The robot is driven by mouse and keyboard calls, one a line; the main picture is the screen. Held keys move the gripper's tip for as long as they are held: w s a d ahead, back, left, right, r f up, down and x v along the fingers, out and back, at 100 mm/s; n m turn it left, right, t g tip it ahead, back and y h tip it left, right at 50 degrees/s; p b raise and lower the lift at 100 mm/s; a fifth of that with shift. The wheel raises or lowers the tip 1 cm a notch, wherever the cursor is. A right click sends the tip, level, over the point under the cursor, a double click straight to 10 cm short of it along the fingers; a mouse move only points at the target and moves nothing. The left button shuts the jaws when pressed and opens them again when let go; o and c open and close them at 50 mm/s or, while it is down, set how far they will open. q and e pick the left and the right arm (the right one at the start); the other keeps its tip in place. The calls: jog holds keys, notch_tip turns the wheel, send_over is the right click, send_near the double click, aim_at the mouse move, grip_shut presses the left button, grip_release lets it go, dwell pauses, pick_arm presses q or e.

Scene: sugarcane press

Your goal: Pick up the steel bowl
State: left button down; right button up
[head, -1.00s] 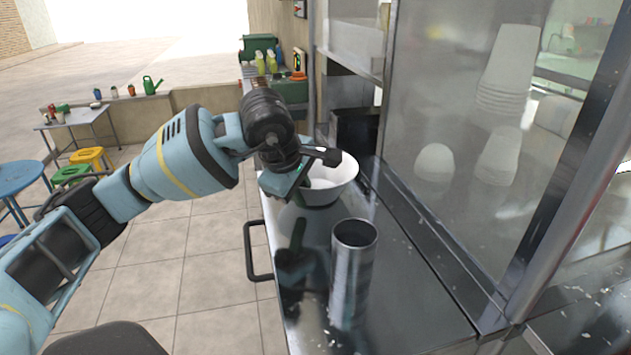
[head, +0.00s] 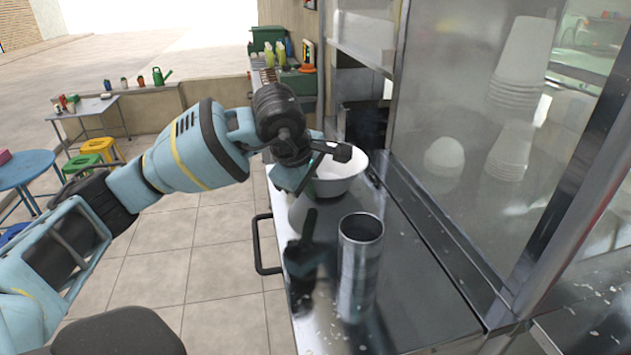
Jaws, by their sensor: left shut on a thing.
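A pale, shiny bowl (head: 341,181) is at the far part of the steel counter, upright with its mouth facing up. It looks nearly white in this light. My left gripper (head: 322,158) reaches in from the left and is shut on the bowl's near left rim. The gripper and wrist hide the bowl's left side. I cannot tell whether the bowl's base touches the counter or sits just above it. My right gripper is out of view.
A tall steel cup (head: 359,268) stands nearer on the counter (head: 420,310). A glass-and-metal cabinet (head: 480,120) rises along the right. A dark handle (head: 262,245) juts from the counter's left side. Bottles (head: 276,54) stand at the back. Dark reflections show on the counter.

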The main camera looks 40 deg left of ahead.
pick_arm(q)
jog(key=shift+r, duration=0.55)
notch_tip(320, 180, up, 2)
jog(key=shift+r, duration=0.25)
jog(key=s+a+r+b, duration=0.1)
jog(key=s+a+b, duration=0.1)
jog(key=s, duration=1.4)
